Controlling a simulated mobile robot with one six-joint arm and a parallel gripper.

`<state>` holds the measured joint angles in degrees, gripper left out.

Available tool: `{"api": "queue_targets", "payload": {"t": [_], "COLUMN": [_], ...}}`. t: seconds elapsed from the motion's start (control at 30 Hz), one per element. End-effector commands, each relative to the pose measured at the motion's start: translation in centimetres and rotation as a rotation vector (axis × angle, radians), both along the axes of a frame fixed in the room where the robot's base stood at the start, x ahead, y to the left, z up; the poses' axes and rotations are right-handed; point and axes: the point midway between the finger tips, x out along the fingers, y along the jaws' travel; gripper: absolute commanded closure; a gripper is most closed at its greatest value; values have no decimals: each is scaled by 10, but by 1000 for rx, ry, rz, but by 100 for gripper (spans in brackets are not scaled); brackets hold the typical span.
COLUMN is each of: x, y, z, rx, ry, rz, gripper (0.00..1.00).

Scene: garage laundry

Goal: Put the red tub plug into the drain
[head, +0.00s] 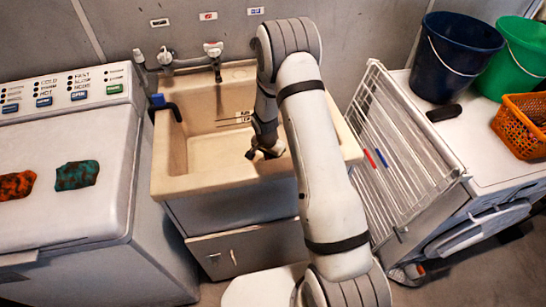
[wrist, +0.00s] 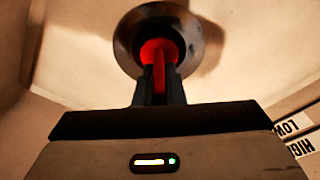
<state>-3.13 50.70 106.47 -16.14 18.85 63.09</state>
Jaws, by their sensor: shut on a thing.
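In the wrist view the red tub plug (wrist: 160,52) is between the two dark fingers of my gripper (wrist: 159,82), which is shut on it. Behind the plug is the round metal drain (wrist: 203,42). The plug overlaps the middle of the drain in this view; I cannot tell whether it is inside the opening or just above it. In the head view my gripper (head: 264,152) is down inside the beige laundry tub (head: 195,160), toward its front right. The plug and drain cannot be made out there.
The tub walls surround my gripper. A washer (head: 70,180) stands left; a white drying rack (head: 390,150) leans right of the tub.

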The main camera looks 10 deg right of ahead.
Motion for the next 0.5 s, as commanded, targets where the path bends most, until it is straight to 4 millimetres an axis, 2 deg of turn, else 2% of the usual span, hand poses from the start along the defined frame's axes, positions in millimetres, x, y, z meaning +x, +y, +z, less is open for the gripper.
{"api": "queue_targets", "payload": {"t": [0.37,0.4,0.5], "x": [0,0,0], "y": [0,-1,-1], "z": [-8,-7,-7], "rx": [0,0,0], "ry": [0,0,1], "rz": [-1,-1,-1], "gripper": [100,89,81]}}
